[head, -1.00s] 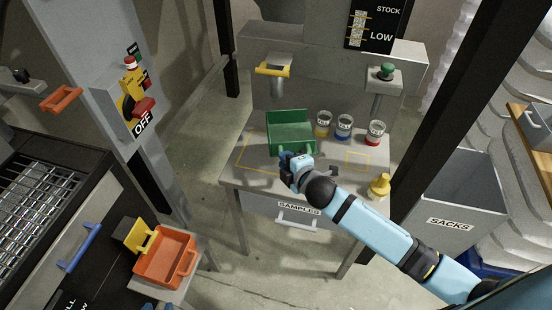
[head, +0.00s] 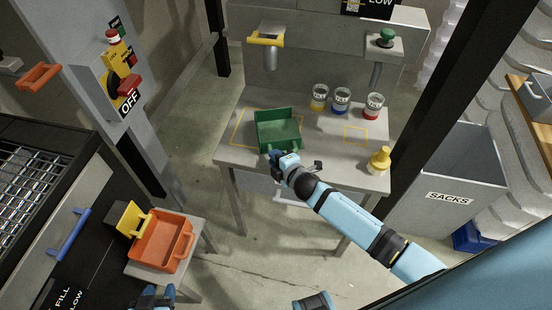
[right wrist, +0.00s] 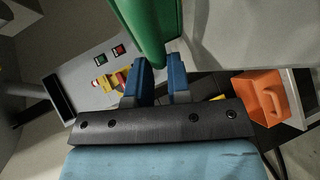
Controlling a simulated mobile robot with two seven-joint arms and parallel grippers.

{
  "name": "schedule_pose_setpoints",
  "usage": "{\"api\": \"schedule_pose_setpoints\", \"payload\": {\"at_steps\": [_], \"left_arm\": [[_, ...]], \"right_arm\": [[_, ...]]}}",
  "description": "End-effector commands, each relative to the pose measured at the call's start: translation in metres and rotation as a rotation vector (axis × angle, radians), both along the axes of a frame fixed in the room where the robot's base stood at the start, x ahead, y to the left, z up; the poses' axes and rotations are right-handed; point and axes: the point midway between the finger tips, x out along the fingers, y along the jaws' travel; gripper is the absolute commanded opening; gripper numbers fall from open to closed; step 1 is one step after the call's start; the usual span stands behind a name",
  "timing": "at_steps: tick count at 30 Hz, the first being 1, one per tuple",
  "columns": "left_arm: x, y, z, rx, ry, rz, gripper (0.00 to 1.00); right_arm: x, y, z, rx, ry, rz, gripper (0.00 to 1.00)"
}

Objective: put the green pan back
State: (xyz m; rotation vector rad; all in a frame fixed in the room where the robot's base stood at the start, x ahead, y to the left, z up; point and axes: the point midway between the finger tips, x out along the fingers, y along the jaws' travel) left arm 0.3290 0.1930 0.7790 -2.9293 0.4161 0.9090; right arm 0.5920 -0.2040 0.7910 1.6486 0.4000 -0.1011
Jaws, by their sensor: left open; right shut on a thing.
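The green pan (head: 277,138) is at the front left part of the grey sample table (head: 335,160), overlapping a yellow outlined area (head: 238,128). I cannot tell whether it touches the tabletop. My right gripper (head: 279,157) is shut on its near side. In the right wrist view the green pan (right wrist: 146,28) shows between and beyond the blue fingers (right wrist: 156,75). My left gripper (head: 155,292) is at the bottom edge of the head view, open and empty, below the small stand with the orange pan.
Several items stand on the table: jars with yellow (head: 319,98), blue (head: 341,101) and red (head: 374,106) bands, and a yellow weight-like object (head: 379,160). A yellow-handled spout (head: 266,40) hangs behind. An orange pan (head: 163,240) sits at lower left. A smaller outline (head: 356,135) is empty.

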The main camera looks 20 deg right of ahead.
Motion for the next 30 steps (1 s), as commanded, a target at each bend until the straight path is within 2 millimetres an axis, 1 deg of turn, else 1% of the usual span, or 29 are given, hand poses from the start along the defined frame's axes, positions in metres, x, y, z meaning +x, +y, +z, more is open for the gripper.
{"api": "schedule_pose_setpoints", "payload": {"at_steps": [4, 5, 6, 7, 8, 16, 19, 23, 30], "left_arm": [[0.001, 0.000, 0.001, -0.001, -0.001, 0.001, 0.43], [0.001, 0.000, 0.001, -0.001, -0.001, 0.001, 0.43], [0.001, 0.000, 0.001, -0.001, -0.002, 0.001, 0.43], [0.001, 0.000, 0.001, -0.002, -0.003, 0.001, 0.43], [0.001, 0.000, 0.001, -0.002, -0.003, 0.001, 0.43], [0.001, -0.001, 0.002, -0.003, -0.006, 0.001, 0.43], [0.001, -0.001, 0.003, -0.003, -0.006, 0.001, 0.43], [0.002, -0.001, 0.004, -0.003, -0.009, -0.001, 0.43], [0.002, -0.001, 0.005, -0.003, -0.012, -0.001, 0.43]], "right_arm": [[0.000, 0.000, 0.000, 0.000, 0.000, 0.000, 0.00], [0.000, 0.000, 0.000, 0.001, 0.001, 0.000, 0.22], [0.000, 0.000, 0.000, 0.001, 0.001, 0.000, 0.32], [0.000, 0.000, 0.000, 0.001, 0.001, 0.000, 0.38], [0.000, 0.000, 0.000, 0.001, 0.001, 0.000, 0.43], [-0.001, 0.000, 0.000, 0.000, 0.001, 0.000, 0.43], [-0.007, -0.002, 0.002, -0.001, 0.002, -0.001, 0.43], [-0.027, -0.005, 0.008, 0.000, 0.002, 0.000, 0.43], [-0.075, -0.016, 0.023, -0.002, 0.002, 0.000, 0.43]]}}
